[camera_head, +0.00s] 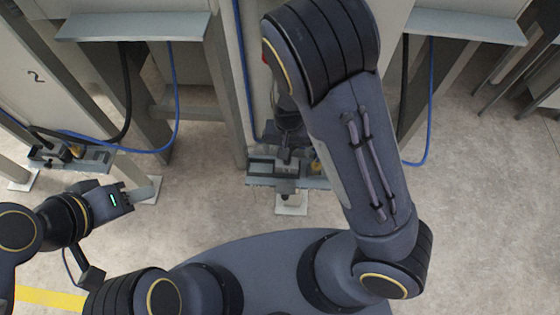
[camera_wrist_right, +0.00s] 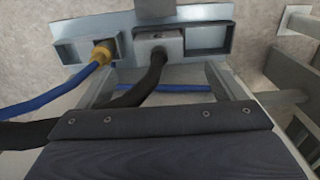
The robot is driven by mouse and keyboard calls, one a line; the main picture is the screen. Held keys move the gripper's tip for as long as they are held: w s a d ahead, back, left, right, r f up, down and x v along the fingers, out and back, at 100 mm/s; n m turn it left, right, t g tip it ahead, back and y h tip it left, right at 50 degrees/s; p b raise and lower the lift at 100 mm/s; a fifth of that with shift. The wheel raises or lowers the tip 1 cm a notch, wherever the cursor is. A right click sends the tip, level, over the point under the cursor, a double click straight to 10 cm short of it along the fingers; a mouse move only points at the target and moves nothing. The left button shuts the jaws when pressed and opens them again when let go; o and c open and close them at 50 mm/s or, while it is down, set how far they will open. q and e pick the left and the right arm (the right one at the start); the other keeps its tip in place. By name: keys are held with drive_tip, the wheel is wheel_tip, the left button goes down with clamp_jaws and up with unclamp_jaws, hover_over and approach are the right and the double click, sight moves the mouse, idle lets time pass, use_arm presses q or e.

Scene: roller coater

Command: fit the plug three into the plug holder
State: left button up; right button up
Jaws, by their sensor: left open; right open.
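A pale metal plug holder (camera_head: 262,181) is low on the middle machine frame in the head view, partly hidden by my right arm. In the right wrist view the holder (camera_wrist_right: 72,50) has a yellow plug (camera_wrist_right: 102,53) with a blue cable at the left slot. A grey plug (camera_wrist_right: 158,42) with a black cable is at the middle. The right slot (camera_wrist_right: 208,38) looks empty. I cannot tell which is plug three. My right gripper (camera_head: 287,158) is open over the holder, mostly hidden by its arm. My left gripper (camera_head: 128,197) is open and empty at the left.
A second holder (camera_head: 92,160) with black and yellow plugs is on the left frame, just above my left gripper. Blue cables (camera_head: 176,105) and black cables (camera_head: 126,90) hang from the machines. The concrete floor (camera_head: 205,215) between my left gripper and the middle frame is clear.

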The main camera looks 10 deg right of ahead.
sight(287, 162)
drive_tip(key=shift+f, duration=0.45)
wheel_tip(287, 162, down, 7)
drive_tip(key=shift+f+b, duration=0.1)
drive_tip(key=shift+b, duration=0.9)
drive_tip(key=c, duration=1.3)
